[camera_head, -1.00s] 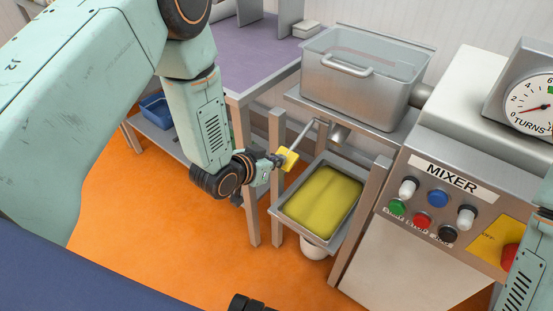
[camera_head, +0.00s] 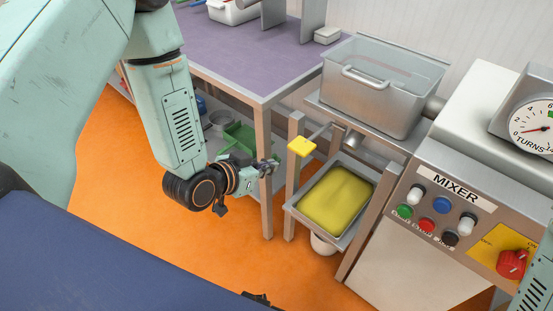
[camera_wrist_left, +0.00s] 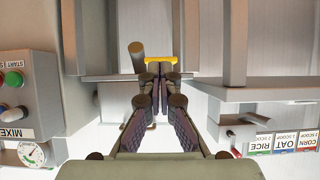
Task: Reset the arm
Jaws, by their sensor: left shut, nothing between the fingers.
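My left gripper (camera_head: 270,166) hangs left of the yellow-tipped lever (camera_head: 302,147) in the head view, with a small gap between them. Its fingers are shut and empty. In the left wrist view the closed fingertips (camera_wrist_left: 161,74) point at the yellow tip (camera_wrist_left: 162,60), which shows just beyond them. The lever's rod runs to a metal spout under the clear-walled tank (camera_head: 375,95). Of my right arm only a link shows at the right edge of the head view; its gripper is out of frame.
A metal tray (camera_head: 290,210) of yellow material stands on a frame below the lever. The mixer panel (camera_head: 470,188) with buttons is on the right. A purple-topped table (camera_head: 225,60) is behind the left arm, with a green tray (camera_head: 238,138) underneath. Orange floor (camera_head: 130,230) is open at left.

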